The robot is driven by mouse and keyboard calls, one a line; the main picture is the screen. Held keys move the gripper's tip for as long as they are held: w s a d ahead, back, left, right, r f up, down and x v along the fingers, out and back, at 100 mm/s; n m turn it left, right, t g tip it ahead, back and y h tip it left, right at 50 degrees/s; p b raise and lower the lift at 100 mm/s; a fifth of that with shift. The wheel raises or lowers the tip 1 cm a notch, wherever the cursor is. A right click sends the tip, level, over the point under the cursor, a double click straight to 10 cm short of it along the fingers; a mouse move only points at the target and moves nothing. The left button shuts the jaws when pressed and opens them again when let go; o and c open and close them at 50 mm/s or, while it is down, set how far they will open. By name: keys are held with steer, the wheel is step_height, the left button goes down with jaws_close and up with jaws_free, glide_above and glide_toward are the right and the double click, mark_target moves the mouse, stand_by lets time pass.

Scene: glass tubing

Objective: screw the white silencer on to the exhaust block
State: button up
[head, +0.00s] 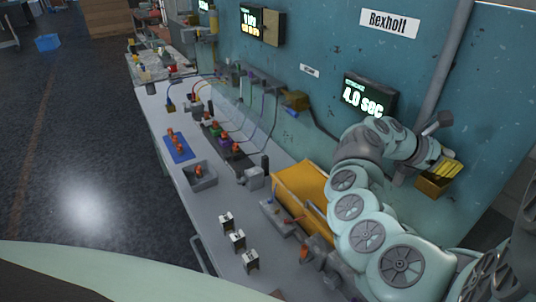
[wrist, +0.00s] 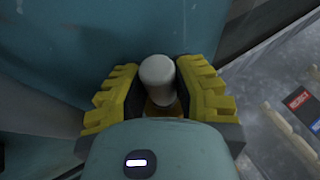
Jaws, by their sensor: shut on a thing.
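The white silencer (wrist: 157,76) is a rounded white cylinder between the yellow jaws of my gripper (wrist: 158,88) in the wrist view. My gripper is shut on it. A brass-coloured part (wrist: 163,111) shows just below the silencer, partly hidden by my wrist; I cannot tell whether it belongs to the silencer or the block. In the head view my gripper (head: 446,168) is at the far right by the blue wall. A yellow-brown block (head: 432,187), likely the exhaust block, is on the wall just below the fingers. The silencer cannot be made out there.
A grey bench (head: 220,196) runs along the wall with a blue tray (head: 180,147), a grey bin (head: 201,182) and several small white-and-black units. A lit display (head: 369,97) hangs on the wall left of my gripper. A grey pipe (head: 447,55) runs down near my wrist.

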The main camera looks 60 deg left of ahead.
steer(key=shift+f+m+h+b, duration=0.1)
steer(key=shift+m+h+b, duration=0.3)
steer(key=shift+b, duration=1)
steer(key=shift+g+b, duration=0.3)
steer(key=shift+b, duration=0.15)
steer(key=o, duration=0.9)
steer(key=shift+p, duration=0.35)
steer(key=shift+s+n+y+p, duration=0.1)
steer(key=shift+n+y+p, duration=0.2)
steer(key=shift+y+p, duration=0.1)
steer(key=n+y+p, duration=0.1)
steer(key=n+t+y+p, duration=0.1)
steer(key=p, duration=0.1)
steer(key=n+t+y+p, duration=0.1)
steer(key=p, duration=0.1)
steer(key=shift+d+r+y, duration=0.15)
steer(key=shift+r+y, duration=0.1)
steer(key=shift+y, duration=0.05)
steer(key=shift+n+y+p, duration=0.3)
steer(key=shift+n+p, duration=0.2)
steer(key=shift+p, duration=0.15)
